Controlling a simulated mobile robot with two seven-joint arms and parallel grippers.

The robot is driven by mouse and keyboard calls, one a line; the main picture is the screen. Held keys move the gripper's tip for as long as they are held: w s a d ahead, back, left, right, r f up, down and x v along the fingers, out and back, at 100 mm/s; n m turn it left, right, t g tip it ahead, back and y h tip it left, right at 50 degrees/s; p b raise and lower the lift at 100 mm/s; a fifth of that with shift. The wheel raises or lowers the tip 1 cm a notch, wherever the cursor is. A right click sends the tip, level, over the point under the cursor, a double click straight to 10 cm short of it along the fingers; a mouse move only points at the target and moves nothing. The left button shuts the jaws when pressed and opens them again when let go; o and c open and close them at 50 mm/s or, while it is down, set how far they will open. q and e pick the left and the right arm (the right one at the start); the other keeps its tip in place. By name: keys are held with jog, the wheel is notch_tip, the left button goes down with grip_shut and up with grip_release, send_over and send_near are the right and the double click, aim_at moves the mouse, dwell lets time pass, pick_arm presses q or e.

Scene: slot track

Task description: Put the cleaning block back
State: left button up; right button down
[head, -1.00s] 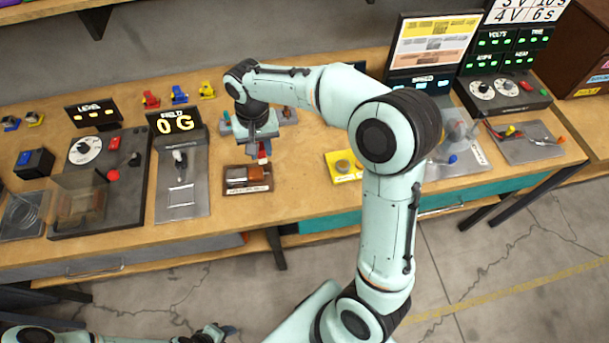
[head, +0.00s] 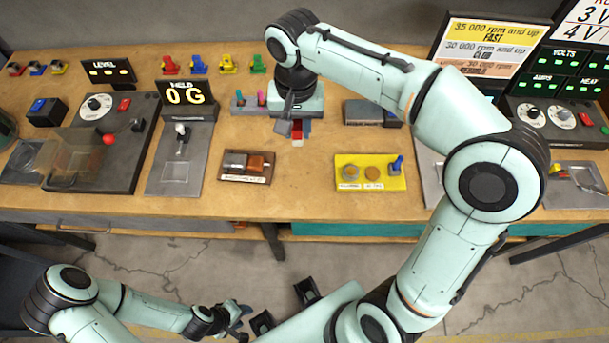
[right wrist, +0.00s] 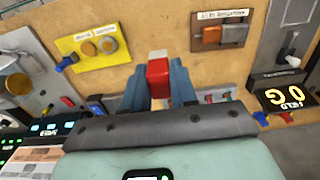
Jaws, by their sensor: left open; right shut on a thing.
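My right gripper (head: 297,127) is shut on a small red block with a pale end (head: 297,141). In the right wrist view the red block (right wrist: 158,75) sits between the two blue-grey fingers, pale end outward. I cannot tell whether this is the cleaning block. The gripper is over the bench, behind and to the right of a small brown tray (head: 230,179) holding a grey piece (head: 235,161) and an orange-brown block (head: 256,163). The tray's label is unreadable. My left gripper (head: 240,319) is open and empty, low in front of the bench.
A yellow tray (head: 372,186) with two round pieces and a blue clip stands right of the brown tray. A grey-blue box (head: 364,111) lies behind it. The field meter (head: 185,93) reads 0 G. Bare wood lies between the two trays.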

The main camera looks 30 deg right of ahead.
pick_arm(q)
jog(key=shift+s+f+b, duration=0.4)
jog(key=shift+f+b, duration=0.25)
jog(key=shift+f, duration=0.15)
jog(key=shift+s+f+b, duration=0.4)
jog(key=shift+f+b, duration=0.2)
jog(key=shift+f, duration=0.2)
pick_arm(e)
jog(key=shift+f, duration=9.75)
jog(key=shift+a+f, duration=0.1)
pick_arm(q)
jog(key=shift+f, duration=0.15)
pick_arm(e)
jog(key=c, duration=0.9)
grip_release()
pick_arm(q)
jog(key=shift+w+r+p, duration=0.2)
jog(key=shift+r+p, duration=0.2)
jog(key=shift+r, duration=0.1)
jog(key=shift+w+r+p, duration=0.2)
jog(key=shift+r+p, duration=0.15)
jog(key=shift+r, duration=0.15)
pick_arm(e)
notch_tip(320, 180, up, 12)
jog(key=shift+r, duration=0.15)
pick_arm(q)
jog(key=shift+a, duration=0.1)
